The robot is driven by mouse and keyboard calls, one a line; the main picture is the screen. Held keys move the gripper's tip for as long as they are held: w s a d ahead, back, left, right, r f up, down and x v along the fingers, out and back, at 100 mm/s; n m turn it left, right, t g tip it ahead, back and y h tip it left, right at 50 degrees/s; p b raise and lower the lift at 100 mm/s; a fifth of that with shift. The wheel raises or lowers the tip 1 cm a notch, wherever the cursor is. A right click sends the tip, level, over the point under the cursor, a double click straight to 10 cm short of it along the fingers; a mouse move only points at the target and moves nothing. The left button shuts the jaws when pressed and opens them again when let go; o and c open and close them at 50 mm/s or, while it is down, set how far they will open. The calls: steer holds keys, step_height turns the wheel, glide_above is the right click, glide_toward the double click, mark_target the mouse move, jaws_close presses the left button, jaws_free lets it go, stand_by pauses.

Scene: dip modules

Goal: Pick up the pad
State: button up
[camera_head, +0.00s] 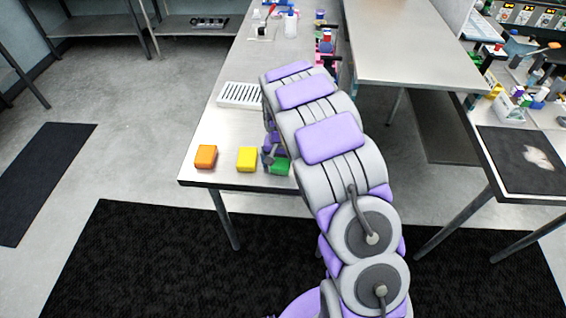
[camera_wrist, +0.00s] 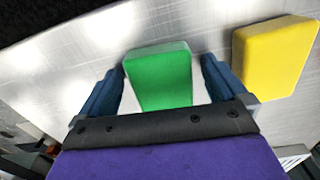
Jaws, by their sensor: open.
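Three block-shaped pads lie in a row near the front end of the metal table (camera_head: 222,177). They are an orange pad (camera_head: 206,156), a yellow pad (camera_head: 247,159) and a green pad (camera_head: 281,167). The task does not say which colour is meant. My gripper (camera_head: 270,158) is at the green pad, and my arm hides part of both. In the wrist view the green pad (camera_wrist: 160,78) appears between the two blue fingers of my open gripper (camera_wrist: 163,85), with gaps at both sides. The yellow pad (camera_wrist: 275,58) lies just right of the right finger.
A white slotted rack (camera_head: 240,95) lies farther back on the table. Bottles, including a white one (camera_head: 291,24), and small items stand at the far end. Another metal table (camera_head: 410,45) adjoins at right. The orange pad is near the table's left edge.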

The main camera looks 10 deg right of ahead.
mark_target(282, 164)
steer(key=shift+a, duration=0.65)
steer(key=shift+c, duration=0.7)
steer(key=shift+d, duration=0.95)
steer(key=c, duration=0.4)
steer(key=shift+d, duration=0.1)
steer(key=c, duration=0.3)
steer(key=shift+a, duration=0.2)
steer(key=shift+c, duration=1)
steer(key=shift+s+a, duration=0.1)
steer(key=shift+a, duration=0.6)
steer(key=shift+d+r, duration=0.3)
steer(key=r, duration=0.1)
steer(key=d+r+p, duration=0.1)
steer(key=shift+r, duration=0.3)
steer(key=shift+s+r, duration=0.2)
steer(key=shift+r, duration=0.05)
steer(key=s, duration=0.4)
steer(key=shift+s+a+r+p, duration=0.1)
steer(key=shift+s+r+p, duration=0.1)
steer(key=shift+s+p, duration=0.2)
steer(key=s+d+p, duration=0.1)
steer(key=s+d, duration=0.1)
steer(key=s, duration=0.8)
steer(key=shift+s+d+r, duration=0.15)
steer(key=shift+d+r, duration=0.25)
steer(key=shift+r, duration=0.05)
